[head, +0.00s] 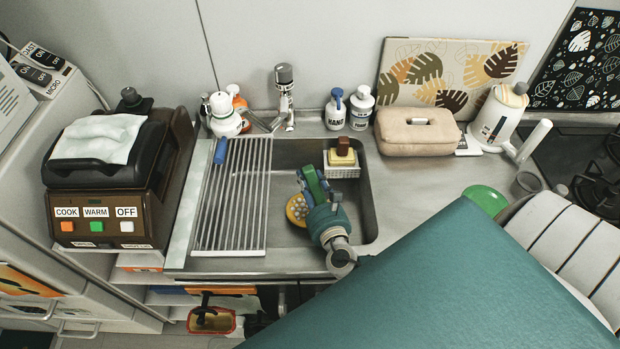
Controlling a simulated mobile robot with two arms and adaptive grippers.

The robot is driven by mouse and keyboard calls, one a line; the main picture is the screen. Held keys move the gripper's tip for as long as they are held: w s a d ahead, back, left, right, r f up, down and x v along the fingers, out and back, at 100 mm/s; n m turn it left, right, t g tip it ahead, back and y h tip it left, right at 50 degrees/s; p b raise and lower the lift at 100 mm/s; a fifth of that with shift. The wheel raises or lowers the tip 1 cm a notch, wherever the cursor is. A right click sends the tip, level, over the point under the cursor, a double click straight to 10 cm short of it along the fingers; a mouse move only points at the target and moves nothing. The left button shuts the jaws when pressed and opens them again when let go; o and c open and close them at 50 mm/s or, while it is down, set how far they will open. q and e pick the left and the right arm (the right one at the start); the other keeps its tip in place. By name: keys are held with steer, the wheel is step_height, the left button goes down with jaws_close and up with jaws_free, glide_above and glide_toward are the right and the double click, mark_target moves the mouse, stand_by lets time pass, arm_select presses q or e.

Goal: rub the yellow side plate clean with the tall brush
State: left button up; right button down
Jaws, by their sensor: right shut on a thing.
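The yellow side plate (295,208) appears as a round yellow shape with pale spots, low in the sink. Its right part is hidden behind my right gripper. My right gripper (311,183) is over the sink, just right of and above the plate in the picture. It is shut on a green piece that looks like part of the tall brush. The brush's lower end is hidden, so I cannot tell whether it touches the plate. My left gripper is not in view.
The sink (371,200) has a drying rack (231,200) over its left part and a tap (286,95) behind. A white caddy (343,171) with a brown and yellow block sits at the sink's back. Soap bottles (361,108), a beige case (417,138) and a toaster-like appliance (121,195) stand around.

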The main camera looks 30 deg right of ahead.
steer(key=shift+r+p, duration=0.5)
steer(key=shift+r, duration=0.2)
steer(key=shift+w, duration=0.15)
steer(key=w+a, duration=0.2)
steer(key=shift+w+a+f, duration=0.15)
steer(key=shift+w+a, duration=0.15)
steer(key=shift+w, duration=0.05)
steer(key=shift+s+f+b, duration=0.1)
steer(key=shift+f+b, duration=0.55)
steer(key=shift+b, duration=0.05)
stand_by(0.4)
steer(key=shift+w+d, duration=0.25)
steer(key=shift+w, duration=0.15)
steer(key=shift+s+r, duration=0.1)
